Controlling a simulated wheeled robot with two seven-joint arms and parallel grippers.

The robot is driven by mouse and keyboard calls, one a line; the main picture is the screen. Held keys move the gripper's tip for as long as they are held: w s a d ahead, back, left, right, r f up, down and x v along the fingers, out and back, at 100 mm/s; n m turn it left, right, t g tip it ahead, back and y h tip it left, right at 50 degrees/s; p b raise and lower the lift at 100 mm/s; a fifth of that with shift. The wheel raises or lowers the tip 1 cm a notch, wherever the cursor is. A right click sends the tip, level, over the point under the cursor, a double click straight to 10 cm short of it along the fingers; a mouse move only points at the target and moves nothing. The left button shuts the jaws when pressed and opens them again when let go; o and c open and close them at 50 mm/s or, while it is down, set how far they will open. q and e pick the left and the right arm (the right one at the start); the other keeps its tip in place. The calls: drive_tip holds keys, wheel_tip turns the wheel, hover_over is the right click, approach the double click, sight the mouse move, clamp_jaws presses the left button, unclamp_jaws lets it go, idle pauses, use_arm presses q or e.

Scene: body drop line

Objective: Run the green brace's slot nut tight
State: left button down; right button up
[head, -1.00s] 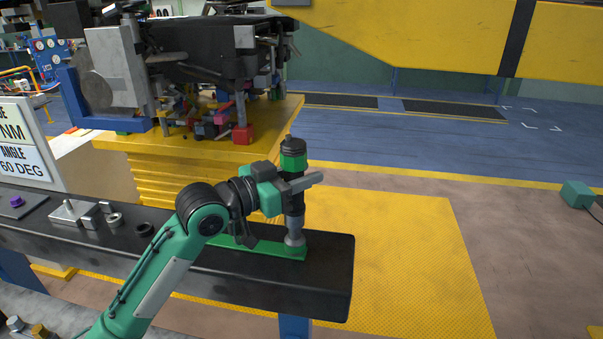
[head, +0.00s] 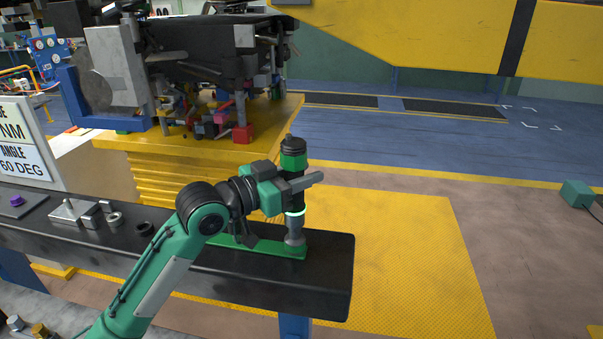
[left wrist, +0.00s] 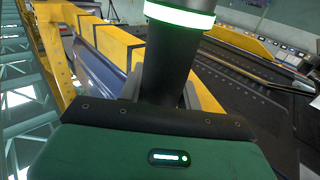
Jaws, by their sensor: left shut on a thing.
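My left gripper (head: 298,185) is shut on the upright green-and-black nutrunner (head: 293,163). The tool's grey socket end (head: 294,240) stands on the right end of the flat green brace (head: 272,249), which lies on the black beam. The slot nut is hidden under the socket, so I cannot see how it sits. A pale green ring glows around the tool's lower body. In the left wrist view, the dark tool body (left wrist: 168,62) rises from the gripper, with its ring bright. My right gripper is not in view.
The black beam (head: 325,270) ends just right of the tool. Washers (head: 114,219) and a metal block lie on its left part beside a sign (head: 22,145). A yellow lift (head: 170,165) bearing machinery stands behind. A yellow overhead beam (head: 440,35) hangs at upper right.

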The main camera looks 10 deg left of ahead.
sight(302, 150)
use_arm(q)
drive_tip(key=shift+w+r+p, duration=0.1)
drive_tip(key=shift+r+p, duration=0.65)
drive_tip(key=shift+r, duration=0.1)
drive_tip(key=shift+r+p, duration=1.5)
drive_tip(key=shift+r, duration=0.25)
drive_tip(key=shift+f, duration=0.1)
